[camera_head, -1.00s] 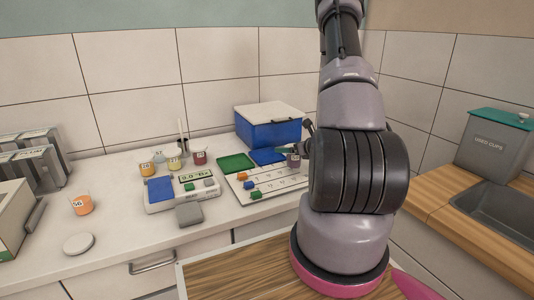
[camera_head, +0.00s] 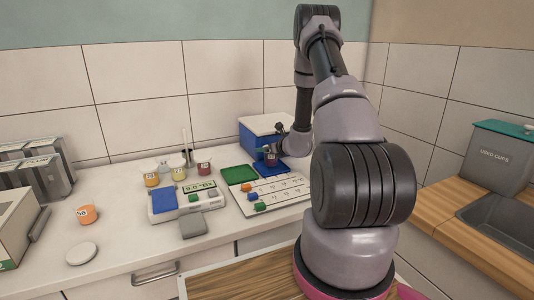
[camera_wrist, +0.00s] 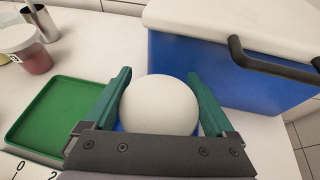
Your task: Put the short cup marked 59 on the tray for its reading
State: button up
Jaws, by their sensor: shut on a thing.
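My gripper (camera_head: 271,152) is shut on a short cup (camera_head: 271,160) over the blue tray (camera_head: 262,171) at the back of the counter. In the wrist view, my green fingers (camera_wrist: 160,100) stand on both sides of the cup's round white top (camera_wrist: 160,104). Its mark cannot be read from these frames. A little blue of the tray shows beside the cup in the wrist view, but I cannot tell whether the cup touches it. The green tray (camera_head: 238,175) lies to the left, and it looks empty in the wrist view (camera_wrist: 55,118).
A blue box (camera_head: 254,140) with a white lid stands close behind and right. A numbered board (camera_head: 278,190) with coloured blocks lies in front. Several cups, including a red one (camera_head: 203,169), stand left near a display device (camera_head: 188,201). An orange cup (camera_head: 87,214) stands far left.

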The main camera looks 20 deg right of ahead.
jog(key=shift+f, duration=0.85)
jog(key=shift+f, duration=0.1)
jog(key=o, duration=1.1)
